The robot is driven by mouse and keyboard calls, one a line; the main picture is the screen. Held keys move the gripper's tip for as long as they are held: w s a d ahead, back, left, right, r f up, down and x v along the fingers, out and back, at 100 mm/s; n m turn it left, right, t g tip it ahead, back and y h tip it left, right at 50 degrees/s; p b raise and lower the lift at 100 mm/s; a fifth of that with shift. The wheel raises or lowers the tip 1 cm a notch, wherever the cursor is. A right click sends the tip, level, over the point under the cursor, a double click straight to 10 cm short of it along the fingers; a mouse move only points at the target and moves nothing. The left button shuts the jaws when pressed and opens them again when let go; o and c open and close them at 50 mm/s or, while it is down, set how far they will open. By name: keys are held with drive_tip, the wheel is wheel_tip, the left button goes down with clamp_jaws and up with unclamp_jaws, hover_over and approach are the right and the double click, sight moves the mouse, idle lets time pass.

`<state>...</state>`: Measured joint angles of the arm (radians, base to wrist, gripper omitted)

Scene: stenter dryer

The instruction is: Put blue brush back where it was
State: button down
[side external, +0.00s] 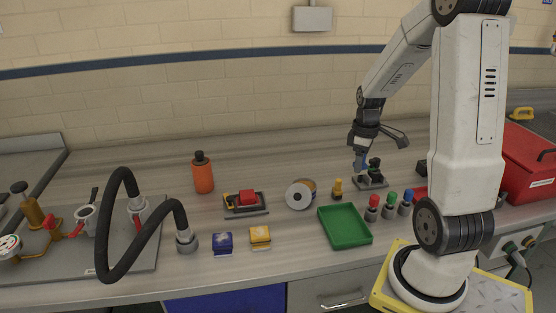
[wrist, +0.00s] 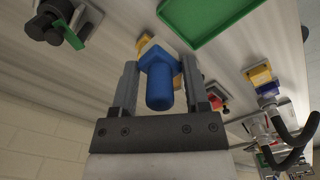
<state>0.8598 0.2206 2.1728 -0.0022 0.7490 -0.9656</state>
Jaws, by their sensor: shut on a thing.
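The blue brush (wrist: 160,85) is between the two fingers of my gripper (wrist: 158,70) in the wrist view. It has a rounded blue handle and a wider blue block with a pale part at its far end. In the side view my gripper (side external: 360,152) points down, with a bit of blue (side external: 361,163) below it. It is over or just behind a dark plate with a black fixture (side external: 372,181). I cannot tell whether the brush touches anything there.
A green tray (side external: 345,239) lies left of my arm's base, with red, green and blue-topped pieces (side external: 389,205) beside it. A small yellow piece (side external: 338,189), a metal roll (side external: 299,195) and an orange bottle (side external: 203,175) stand further left. The back of the counter is clear.

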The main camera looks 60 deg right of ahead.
drive_tip(key=shift+s, duration=0.2)
drive_tip(key=shift+w, duration=0.1)
drive_tip(key=w+d+f, duration=0.2)
drive_tip(key=w, duration=0.1)
drive_tip(key=w+d+f, duration=0.5)
drive_tip(key=w+f, duration=0.1)
drive_tip(key=shift+w+d+f, duration=0.2)
drive_tip(key=shift+w+d, duration=0.15)
drive_tip(key=shift+w, duration=0.05)
drive_tip(key=shift+w+d+f, duration=0.3)
drive_tip(key=shift+w+f, duration=0.05)
drive_tip(key=shift+f, duration=0.15)
drive_tip(key=shift+w+d+f, duration=0.15)
drive_tip(key=shift+w+f, duration=0.05)
drive_tip(key=shift+f, duration=1.6)
drive_tip(key=shift+f, duration=0.15)
